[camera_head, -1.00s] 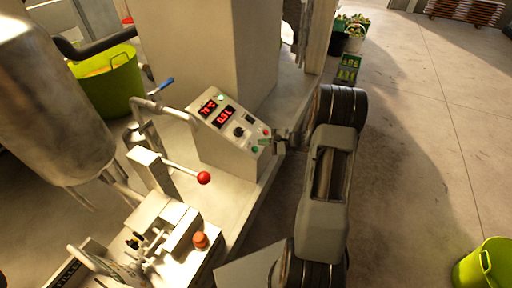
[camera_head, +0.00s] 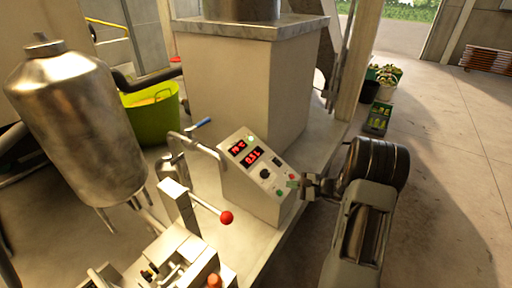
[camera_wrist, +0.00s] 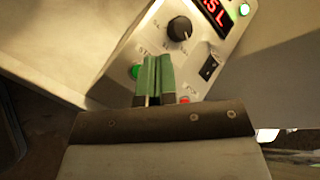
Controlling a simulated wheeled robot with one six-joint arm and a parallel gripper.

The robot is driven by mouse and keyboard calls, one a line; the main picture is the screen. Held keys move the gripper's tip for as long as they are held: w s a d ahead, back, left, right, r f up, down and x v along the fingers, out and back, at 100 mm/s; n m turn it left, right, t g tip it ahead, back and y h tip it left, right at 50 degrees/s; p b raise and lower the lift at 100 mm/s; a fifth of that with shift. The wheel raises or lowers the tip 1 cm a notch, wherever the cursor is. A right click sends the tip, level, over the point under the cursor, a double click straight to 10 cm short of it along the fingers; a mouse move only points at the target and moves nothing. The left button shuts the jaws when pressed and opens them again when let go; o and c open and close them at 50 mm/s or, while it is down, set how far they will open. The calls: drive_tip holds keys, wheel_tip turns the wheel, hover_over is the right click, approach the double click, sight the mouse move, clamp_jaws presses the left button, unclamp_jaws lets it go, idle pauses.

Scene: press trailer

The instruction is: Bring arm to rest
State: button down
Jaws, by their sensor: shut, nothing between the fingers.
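My gripper (camera_head: 297,184) is at the right edge of the control box (camera_head: 257,182), in front of its panel. In the wrist view its two green fingertips (camera_wrist: 155,76) are together with nothing between them. They overlap the lower part of the panel, between a green button (camera_wrist: 136,71) and a red button (camera_wrist: 184,101). I cannot tell whether they touch the panel. My arm (camera_head: 365,215) reaches in from the lower right. The panel has red lit displays (camera_head: 252,158), a black knob (camera_head: 265,174) and a lit green lamp (camera_head: 250,139).
A lever with a red ball (camera_head: 226,217) and an orange button (camera_head: 214,281) stand left of my arm. A steel tank (camera_head: 75,120) and a green tub (camera_head: 152,115) are further left. A crate of bottles (camera_head: 377,119) is behind. The floor at right (camera_head: 460,160) is clear.

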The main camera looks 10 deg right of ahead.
drive_tip(key=s+a+n+g+h, duration=0.5)
drive_tip(key=s+g, duration=0.3)
drive_tip(key=s, duration=0.4)
drive_tip(key=s+a+r+n+t+h, duration=0.1)
drive_tip(key=s+a+r+n+h, duration=0.2)
drive_tip(key=r, duration=0.4)
drive_tip(key=s+a+r+n+t+h, duration=0.2)
drive_tip(key=s+a+r+n+h, duration=0.1)
drive_tip(key=s+r+n, duration=0.2)
wheel_tip(320, 180, up, 4)
drive_tip(key=n, duration=0.2)
drive_tip(key=shift+s+f+n, duration=0.2)
drive_tip(key=shift+s+n, duration=0.1)
drive_tip(key=shift+s, duration=0.1)
